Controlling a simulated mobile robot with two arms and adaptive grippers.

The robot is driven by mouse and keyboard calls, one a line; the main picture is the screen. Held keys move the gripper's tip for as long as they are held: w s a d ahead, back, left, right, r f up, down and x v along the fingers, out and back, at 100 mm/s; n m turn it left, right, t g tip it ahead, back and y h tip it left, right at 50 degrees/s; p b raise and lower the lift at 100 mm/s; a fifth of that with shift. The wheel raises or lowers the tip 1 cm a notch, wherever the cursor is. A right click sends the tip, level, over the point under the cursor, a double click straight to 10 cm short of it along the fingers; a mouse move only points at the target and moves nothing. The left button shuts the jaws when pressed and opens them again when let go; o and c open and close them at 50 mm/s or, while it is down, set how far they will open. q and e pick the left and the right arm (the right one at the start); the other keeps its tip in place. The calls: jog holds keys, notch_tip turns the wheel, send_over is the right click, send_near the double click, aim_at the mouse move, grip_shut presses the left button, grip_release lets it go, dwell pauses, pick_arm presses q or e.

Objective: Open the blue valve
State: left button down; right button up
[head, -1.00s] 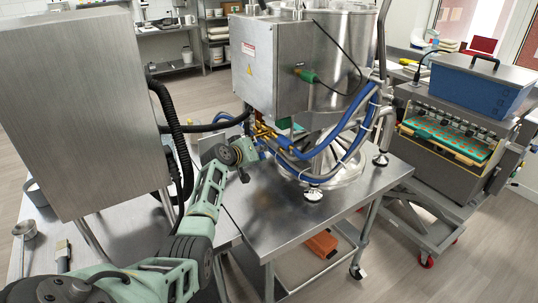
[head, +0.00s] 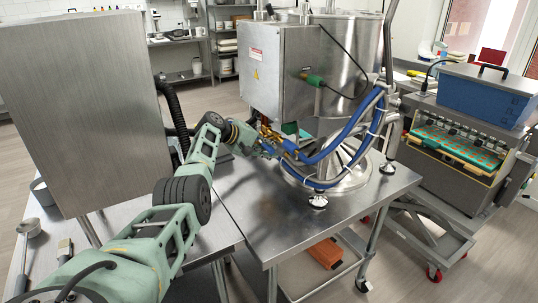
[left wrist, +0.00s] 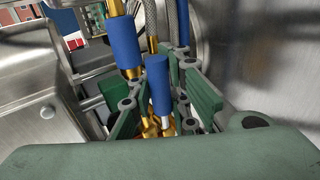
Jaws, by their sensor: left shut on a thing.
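My left gripper (head: 268,150) is at the brass fittings and blue hoses low on the front of the steel depositor (head: 345,75). In the left wrist view a short blue handle (left wrist: 158,84) on a brass fitting lies between the green fingers of my left gripper (left wrist: 166,98), which is shut on it. I take it as the blue valve. A second blue sleeve (left wrist: 124,46) on brass stands just left of it. In the head view the fingers and hoses overlap, so the valve's angle cannot be told there. My right gripper is not in view.
Blue hoses (head: 345,140) loop close to the right of my gripper. A steel cabinet (head: 75,110) stands at left, near my arm. The depositor stands on a steel table (head: 270,215), bare at the front. A moulding machine with a blue hopper (head: 485,92) is at right.

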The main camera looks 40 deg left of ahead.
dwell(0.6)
pick_arm(q)
jog(key=c, duration=2.2)
grip_release()
jog(key=o, duration=0.5)
jog(key=shift+s+a+r, duration=0.2)
jog(key=shift+s, duration=0.15)
jog(key=shift+o, duration=0.2)
jog(key=shift+w+d, duration=0.1)
jog(key=shift+w, duration=0.05)
jog(key=v, duration=0.7)
